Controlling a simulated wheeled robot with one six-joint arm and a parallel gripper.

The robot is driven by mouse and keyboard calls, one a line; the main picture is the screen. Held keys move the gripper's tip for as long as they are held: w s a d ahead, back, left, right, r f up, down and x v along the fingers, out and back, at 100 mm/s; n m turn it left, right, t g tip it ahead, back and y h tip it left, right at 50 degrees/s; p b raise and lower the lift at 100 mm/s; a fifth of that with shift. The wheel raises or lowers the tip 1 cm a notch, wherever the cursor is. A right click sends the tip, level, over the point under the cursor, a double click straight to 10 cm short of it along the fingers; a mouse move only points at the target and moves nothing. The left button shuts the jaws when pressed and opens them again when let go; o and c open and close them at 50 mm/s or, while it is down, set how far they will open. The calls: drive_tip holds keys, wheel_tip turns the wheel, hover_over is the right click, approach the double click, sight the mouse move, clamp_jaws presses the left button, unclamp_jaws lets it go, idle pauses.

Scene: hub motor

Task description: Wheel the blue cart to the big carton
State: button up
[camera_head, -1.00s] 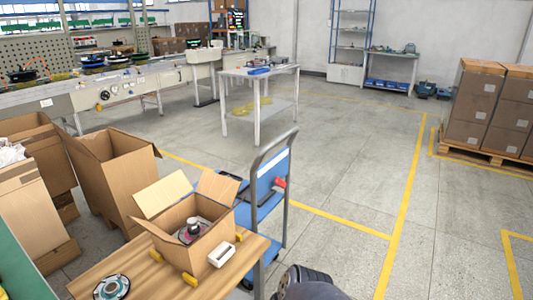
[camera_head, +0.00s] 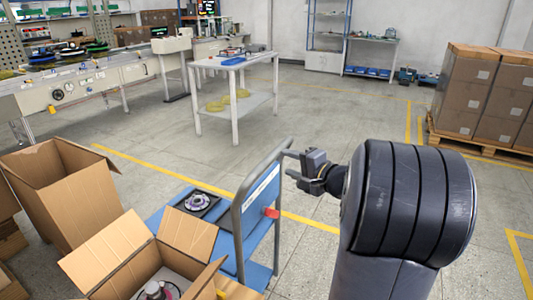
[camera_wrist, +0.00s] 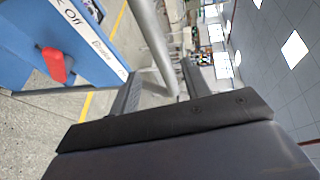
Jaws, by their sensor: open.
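The blue cart (camera_head: 258,222) stands in the middle front, its grey tube handle upright on its right side. A dark round part on a black plate (camera_head: 198,203) lies on its deck. In the wrist view the cart's blue panel (camera_wrist: 105,60) shows a red knob. My gripper (camera_head: 289,164) is open at the upper right of the handle. In the wrist view the grey tube (camera_wrist: 152,45) passes between the open fingers (camera_wrist: 160,78); contact cannot be told. A big open carton (camera_head: 65,190) stands on the floor at the left, apart from the cart.
A smaller open carton (camera_head: 125,255) in front partly hides the cart's deck. A white table (camera_head: 231,66) stands behind the cart. Stacked boxes on a pallet (camera_head: 480,148) stand at the right. Floor between the cart and the white table is clear.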

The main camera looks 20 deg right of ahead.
sight(268, 156)
drive_tip(key=x, duration=1)
drive_tip(key=shift+s, duration=0.1)
drive_tip(key=shift+a, duration=0.1)
drive_tip(key=shift+c, duration=0.6)
clamp_jaws()
